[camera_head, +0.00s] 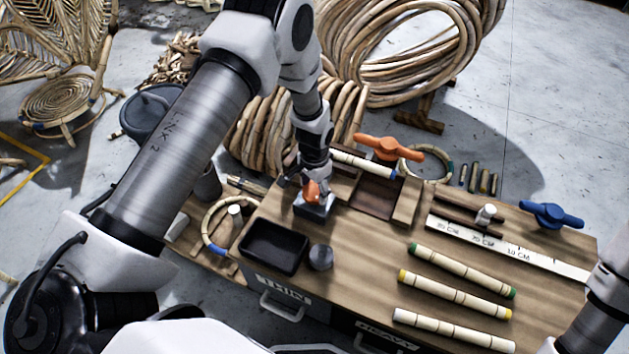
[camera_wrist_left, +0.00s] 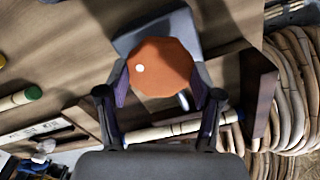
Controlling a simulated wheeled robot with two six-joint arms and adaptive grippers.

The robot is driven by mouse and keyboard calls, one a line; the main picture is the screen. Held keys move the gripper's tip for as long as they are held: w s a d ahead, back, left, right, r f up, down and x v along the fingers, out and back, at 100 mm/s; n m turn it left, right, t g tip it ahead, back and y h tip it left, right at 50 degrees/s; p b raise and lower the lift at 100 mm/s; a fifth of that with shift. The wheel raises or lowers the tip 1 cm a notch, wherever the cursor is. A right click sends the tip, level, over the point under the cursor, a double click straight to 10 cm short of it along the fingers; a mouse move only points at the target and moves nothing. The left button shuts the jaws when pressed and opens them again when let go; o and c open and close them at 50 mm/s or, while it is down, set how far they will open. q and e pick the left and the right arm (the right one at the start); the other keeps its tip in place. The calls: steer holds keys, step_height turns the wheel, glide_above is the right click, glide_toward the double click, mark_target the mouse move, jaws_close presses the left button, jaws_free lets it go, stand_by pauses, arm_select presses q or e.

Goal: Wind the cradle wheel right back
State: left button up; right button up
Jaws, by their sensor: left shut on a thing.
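The orange cradle wheel (camera_head: 312,192) sits by a grey block (camera_head: 316,210) on the workbench. In the left wrist view the wheel (camera_wrist_left: 161,67) is a faceted orange knob with a white dot. My left gripper (camera_wrist_left: 161,85) is shut on the wheel, one finger on each side. In the head view this gripper (camera_head: 311,183) comes down from above and partly hides the wheel. A pale cane with a blue end (camera_head: 362,163) lies in the wooden cradle (camera_head: 405,204) behind; the cane (camera_wrist_left: 175,129) also shows in the wrist view. My right gripper is out of view.
An orange handle (camera_head: 390,148) and a blue handle (camera_head: 551,214) stand on the bench. A black tray (camera_head: 273,247) and a dark round piece (camera_head: 320,257) lie in front. Three canes (camera_head: 455,293) lie at the right, near a white ruler (camera_head: 508,249). Rattan coils (camera_head: 400,50) stand behind.

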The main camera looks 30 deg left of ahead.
arm_select(q)
steer(key=n+p, duration=0.1)
steer(key=n, duration=0.1)
steer(key=shift+s+r+n+p, duration=0.1)
steer(key=shift+n+p, duration=0.2)
steer(key=shift+n, duration=0.1)
steer(key=n+p, duration=0.1)
steer(key=n, duration=0.2)
steer(key=shift+n+p, duration=0.3)
steer(key=shift+p, duration=0.1)
steer(key=n+p, duration=0.1)
steer(key=n, duration=0.2)
steer(key=shift+n, duration=0.3)
steer(key=n+p, duration=0.1)
steer(key=n, duration=0.2)
steer(key=shift+n+p, duration=0.4)
steer(key=n+p, duration=0.1)
steer(key=n, duration=0.2)
steer(key=shift+n, duration=0.3)
steer(key=n+p, duration=0.1)
steer(key=n, duration=0.2)
steer(key=shift+n, duration=0.3)
steer(key=n, duration=0.3)
steer(key=shift+n+p, duration=0.3)
steer(key=shift+p, duration=0.05)
steer(key=shift+n, duration=1.4)
steer(key=shift+p, duration=0.3)
